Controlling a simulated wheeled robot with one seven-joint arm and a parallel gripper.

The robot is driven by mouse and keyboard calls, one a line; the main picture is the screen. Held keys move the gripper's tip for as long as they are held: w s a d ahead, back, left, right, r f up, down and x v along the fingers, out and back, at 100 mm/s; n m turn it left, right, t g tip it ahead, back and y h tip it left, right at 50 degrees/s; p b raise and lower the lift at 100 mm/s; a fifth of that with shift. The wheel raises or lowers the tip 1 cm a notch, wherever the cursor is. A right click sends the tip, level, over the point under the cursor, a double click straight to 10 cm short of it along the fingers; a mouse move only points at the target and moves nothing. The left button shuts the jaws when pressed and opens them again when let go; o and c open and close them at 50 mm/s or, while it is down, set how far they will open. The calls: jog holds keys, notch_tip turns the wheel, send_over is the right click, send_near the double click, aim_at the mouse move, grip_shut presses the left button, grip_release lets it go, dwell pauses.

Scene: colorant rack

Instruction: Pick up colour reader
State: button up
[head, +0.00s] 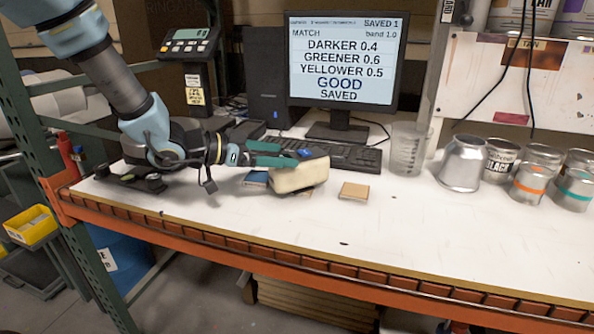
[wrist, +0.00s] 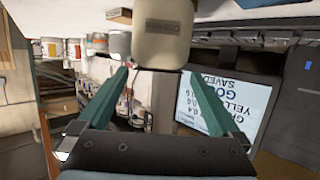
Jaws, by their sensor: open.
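The colour reader, a cream block-shaped device (head: 298,176), lies on the white bench top in front of the keyboard. In the wrist view the cream body (wrist: 163,35) with small dark lettering is just beyond my fingertips. My gripper (head: 288,155) reaches in from the left, low over the bench, with its teal fingers at the back-left of the reader. In the wrist view the gripper (wrist: 155,76) is open, its fingers spread to either side of the cream body's near end. I cannot tell whether either finger touches it. The reader's underside is hidden.
A blue tile (head: 255,178) lies left of the reader and a tan tile (head: 354,191) right of it. Behind are a keyboard (head: 335,154) and monitor (head: 342,62). A clear beaker (head: 407,148) and several cans (head: 463,163) stand right. The front bench is clear.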

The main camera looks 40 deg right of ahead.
aim_at(299, 156)
jog(key=x, duration=0.2)
jog(key=p+x, duration=0.1)
jog(key=x, duration=0.2)
jog(key=shift+s+a+r+p, duration=0.1)
jog(key=shift+s+p, duration=0.1)
jog(key=shift+p, duration=0.1)
jog(key=shift+d+f, duration=0.25)
jog(key=shift+d, duration=0.25)
grip_shut()
